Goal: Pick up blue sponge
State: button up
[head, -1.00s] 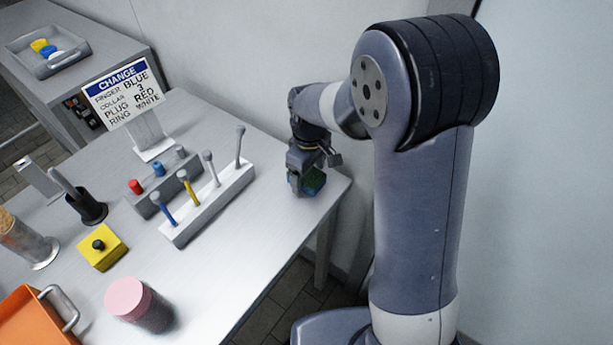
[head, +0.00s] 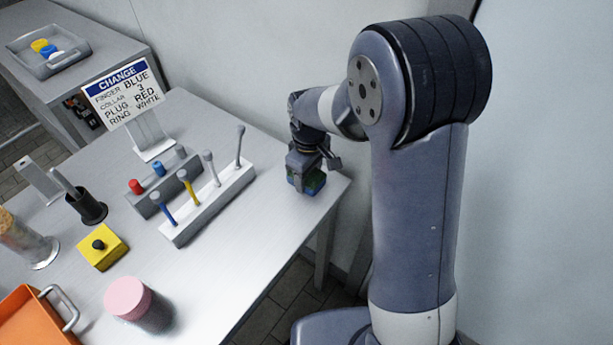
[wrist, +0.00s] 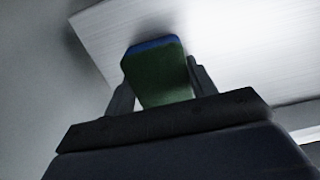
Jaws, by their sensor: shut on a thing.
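The sponge is a small block with a green face and a blue layer. In the wrist view the sponge (wrist: 160,75) sits between the two fingers of my gripper (wrist: 160,85), which are shut on its sides. In the head view my gripper (head: 304,185) is over the table's right corner, and part of the sponge (head: 316,184) shows at its fingers. The rest of the sponge is hidden by the gripper there. I cannot tell for sure whether the sponge is clear of the table.
A white rack (head: 208,207) with several coloured pegs stands left of my gripper, with a grey plug block (head: 165,185) behind it. A sign (head: 124,93), a yellow box (head: 102,248) and a pink-lidded jar (head: 128,298) stand farther left. The wall is close behind.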

aim_at(309, 175)
jog(key=shift+r, duration=0.1)
notch_tip(309, 175, up, 10)
jog(key=shift+f, duration=0.1)
dwell(0.3)
jog(key=o, duration=0.4)
jog(key=shift+c, duration=1.4)
